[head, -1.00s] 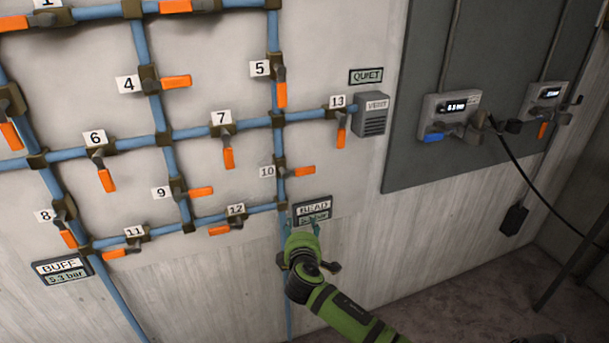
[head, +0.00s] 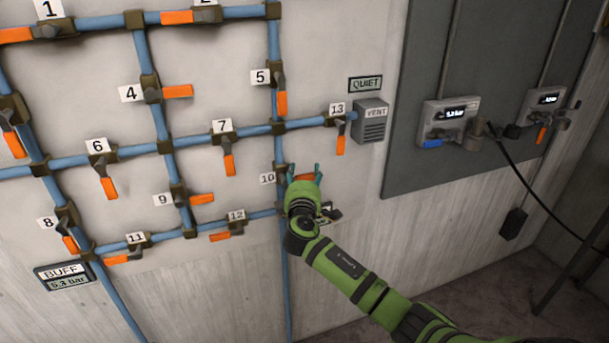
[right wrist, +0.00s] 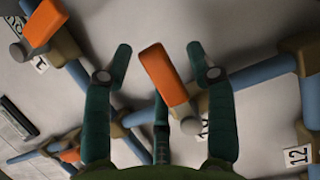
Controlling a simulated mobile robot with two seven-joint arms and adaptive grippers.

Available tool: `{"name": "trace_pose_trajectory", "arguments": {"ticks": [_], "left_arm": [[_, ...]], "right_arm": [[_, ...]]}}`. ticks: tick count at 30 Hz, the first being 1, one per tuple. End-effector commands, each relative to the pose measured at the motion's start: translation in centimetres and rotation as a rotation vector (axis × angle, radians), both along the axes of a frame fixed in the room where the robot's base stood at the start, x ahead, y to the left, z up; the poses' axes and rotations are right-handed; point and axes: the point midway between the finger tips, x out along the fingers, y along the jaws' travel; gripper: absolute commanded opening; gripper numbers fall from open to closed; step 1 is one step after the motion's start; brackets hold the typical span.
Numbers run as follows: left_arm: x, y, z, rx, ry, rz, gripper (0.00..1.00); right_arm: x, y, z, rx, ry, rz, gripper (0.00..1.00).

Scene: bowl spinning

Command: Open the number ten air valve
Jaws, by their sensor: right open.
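The number ten valve has a white "10" label (head: 267,179) on the right-hand vertical pipe. Its orange handle (head: 304,177) points right, crosswise to that pipe, and is partly hidden by my right gripper (head: 303,171). My right gripper is open, with its teal fingertips on either side of the handle. In the right wrist view, the orange handle (right wrist: 163,72) lies between the two open fingers (right wrist: 159,52), with visible gaps on both sides. The valve body is partly hidden there by a finger. My left gripper is not in view.
Valve 12 (head: 236,226) is below left and valve 5 (head: 281,90) above, both on blue pipes. Valve 13 (head: 340,140) and the vent box (head: 371,122) are up and right. The BEAD display is mostly hidden behind my arm. Bare wall lies to the right.

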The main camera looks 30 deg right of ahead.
Motion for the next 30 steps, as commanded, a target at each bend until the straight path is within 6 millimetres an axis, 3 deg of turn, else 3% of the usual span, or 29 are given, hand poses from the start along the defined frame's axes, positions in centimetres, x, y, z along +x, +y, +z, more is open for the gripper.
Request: {"name": "trace_pose_trajectory", "arguments": {"ticks": [6, 10, 11, 22, 30], "left_arm": [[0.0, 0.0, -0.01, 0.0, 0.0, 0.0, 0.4], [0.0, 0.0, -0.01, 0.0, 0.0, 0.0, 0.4], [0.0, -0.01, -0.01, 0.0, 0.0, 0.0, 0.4], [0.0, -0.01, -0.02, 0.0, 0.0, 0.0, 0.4], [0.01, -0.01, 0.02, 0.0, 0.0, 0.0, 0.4]], "right_arm": [[0.02, 0.0, -0.03, 0.0, 0.0, 0.001, 0.57], [0.01, 0.0, -0.03, 0.0, 0.0, 0.001, 0.05], [0.01, 0.0, -0.04, 0.0, 0.0, 0.001, 0.0], [0.01, 0.0, -0.19, 0.031, -0.008, 0.001, 0.0], [0.02, 0.03, -0.96, 0.177, -0.044, 0.001, 0.0]]}}
